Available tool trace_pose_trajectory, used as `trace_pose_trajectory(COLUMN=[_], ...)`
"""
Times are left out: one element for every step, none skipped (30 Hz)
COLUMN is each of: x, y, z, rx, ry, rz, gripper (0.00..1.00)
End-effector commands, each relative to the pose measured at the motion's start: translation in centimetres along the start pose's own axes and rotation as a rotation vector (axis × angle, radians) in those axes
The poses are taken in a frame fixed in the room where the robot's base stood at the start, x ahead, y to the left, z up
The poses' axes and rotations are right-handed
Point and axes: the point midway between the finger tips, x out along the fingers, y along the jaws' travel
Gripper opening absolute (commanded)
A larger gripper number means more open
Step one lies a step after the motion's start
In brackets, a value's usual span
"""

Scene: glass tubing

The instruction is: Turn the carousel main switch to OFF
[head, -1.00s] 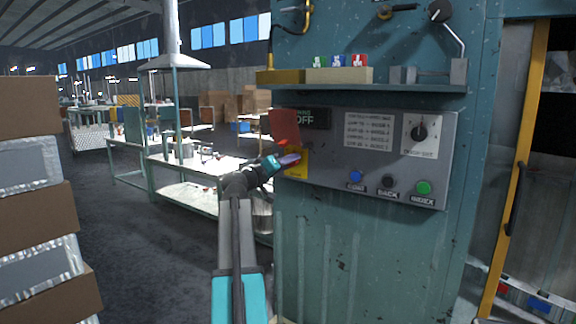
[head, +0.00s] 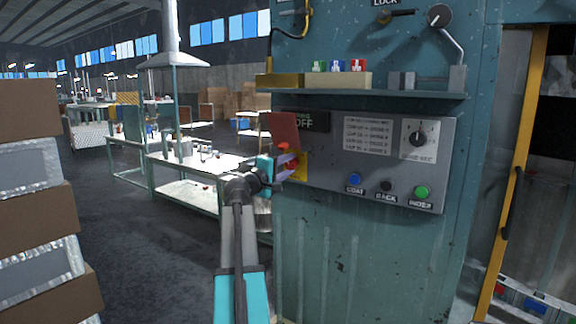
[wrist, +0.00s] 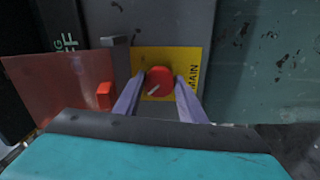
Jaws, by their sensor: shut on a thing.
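The main switch is a red rotary knob (wrist: 158,81) with a pale pointer mark, set on a yellow plate (wrist: 188,58) marked MAIN. In the wrist view my gripper (wrist: 160,92) has one finger on each side of the knob, shut on it. The pointer slants toward the lower left in that view. In the head view my gripper (head: 290,166) reaches the yellow plate (head: 301,170) at the panel's left end and partly hides the knob. A raised red-brown cover (head: 285,130) stands above the switch; it also shows in the wrist view (wrist: 60,88).
The grey control panel (head: 330,180) carries blue, black and green buttons (head: 423,192) and a selector dial (head: 418,139). A sign reading OFF (head: 306,121) sits beside the cover. A shelf (head: 400,95) juts out above. Cardboard boxes (head: 30,210) stand at the left.

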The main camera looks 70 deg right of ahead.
Motion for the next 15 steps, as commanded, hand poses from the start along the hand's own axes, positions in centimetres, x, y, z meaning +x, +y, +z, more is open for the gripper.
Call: trace_pose_trajectory(x=[-0.03,-0.03,-0.03,-0.03,-0.03,-0.03,-0.03,-0.03,-0.03,-0.03,-0.03,-0.03,-0.03,-0.03,-0.03], y=[-0.03,-0.03,-0.04,-0.05,-0.05,-0.05,-0.05,-0.05,-0.05,-0.05,-0.05,-0.05,-0.05,-0.05,-0.05], z=[-0.06,-0.06,-0.06,-0.06,-0.06,-0.07,-0.06,-0.07,-0.07,-0.06,-0.06,-0.07,-0.06,-0.06,-0.05], rx=[-0.006,-0.008,-0.010,-0.011,-0.011,-0.012,-0.012,-0.011,-0.011,-0.011,-0.011,-0.011,-0.011,-0.011,-0.011], ry=[0.002,0.002,0.002,0.002,0.002,0.002,0.002,0.002,0.002,0.002,0.002,0.002,0.002,0.002,0.002], rz=[0.000,-0.001,0.000,0.000,0.000,0.000,0.000,0.000,0.000,0.000,0.000,0.000,0.000,0.000,0.000], gripper=[0.15,0.15,0.15,0.15,0.15,0.15,0.15,0.15,0.15,0.15,0.15,0.15,0.42,0.47,0.54])
